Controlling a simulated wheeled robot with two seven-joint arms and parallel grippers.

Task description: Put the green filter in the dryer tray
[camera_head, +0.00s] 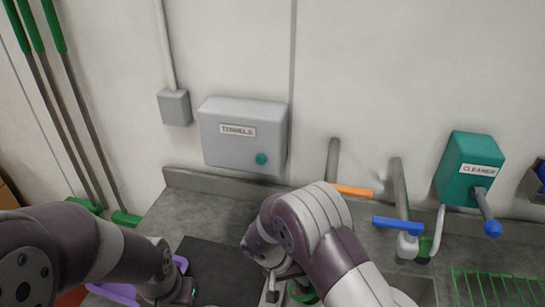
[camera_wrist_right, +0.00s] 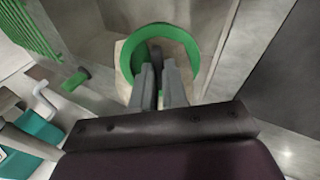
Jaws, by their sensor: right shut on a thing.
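The green filter (camera_wrist_right: 187,42) shows as a round green ring in the right wrist view. My right gripper (camera_wrist_right: 160,68) is shut on it, with the fingers reaching over its near rim. In the head view a little green (camera_head: 302,294) shows under my right wrist, and my arm hides most of that spot. A green wire rack (camera_head: 497,289), which looks like the dryer tray, lies at the lower right of the head view; its bars also show in the right wrist view (camera_wrist_right: 32,27). My left gripper (camera_head: 184,294) is at the bottom edge beside a purple tray, its fingers barely visible.
A dark mat (camera_head: 215,270) lies on the grey counter (camera_head: 200,212). A teal cleaner dispenser (camera_head: 462,165) and a towel box (camera_head: 242,150) hang on the wall.

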